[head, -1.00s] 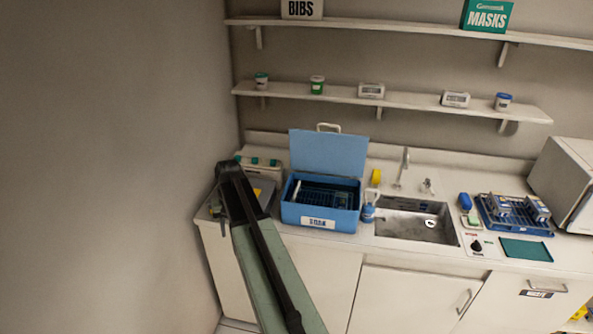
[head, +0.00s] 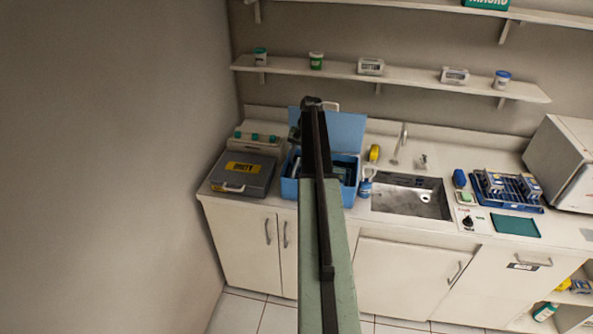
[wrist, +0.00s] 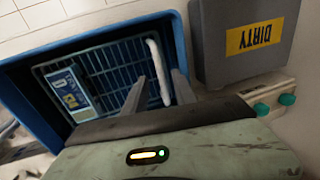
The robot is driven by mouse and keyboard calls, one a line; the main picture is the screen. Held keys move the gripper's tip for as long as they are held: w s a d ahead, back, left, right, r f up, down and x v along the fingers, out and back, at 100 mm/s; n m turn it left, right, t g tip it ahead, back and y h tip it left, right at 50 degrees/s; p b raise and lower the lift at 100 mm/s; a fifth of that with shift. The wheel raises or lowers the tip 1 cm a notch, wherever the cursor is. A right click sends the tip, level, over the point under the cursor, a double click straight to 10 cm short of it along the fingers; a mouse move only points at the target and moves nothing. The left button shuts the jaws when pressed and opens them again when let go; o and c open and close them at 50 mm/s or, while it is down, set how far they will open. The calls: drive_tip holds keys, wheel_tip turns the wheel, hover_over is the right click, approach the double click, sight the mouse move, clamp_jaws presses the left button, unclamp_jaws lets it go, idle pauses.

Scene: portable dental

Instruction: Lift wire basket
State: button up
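The dark wire basket (wrist: 118,62) sits inside an open blue box (wrist: 40,63), seen in the wrist view. A white bar (wrist: 155,62), which looks like a handle, runs along the basket's right part. A small blue packet with a label (wrist: 70,92) lies in the basket. My gripper (wrist: 158,84) is open above the basket, its two grey fingers on either side of the white bar's lower part. Contact cannot be told. In the head view my arm covers the middle of the blue box (head: 289,188), and the gripper's fingertips are hidden.
A grey case marked DIRTY (head: 243,173) stands left of the box. The raised lid (head: 347,130) is behind it. A blue-and-white bottle (head: 365,187) and the sink (head: 410,197) are to the right. A shelf (head: 420,82) runs above.

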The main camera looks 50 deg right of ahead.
drive_tip(key=f, duration=0.1)
drive_tip(key=f+b, duration=0.1)
drive_tip(key=shift+w+a+f, duration=0.15)
drive_tip(key=shift+w+f, duration=0.05)
drive_tip(key=shift+f, duration=0.15)
drive_tip(key=shift+r, duration=0.1)
clamp_jaws()
idle(1.0)
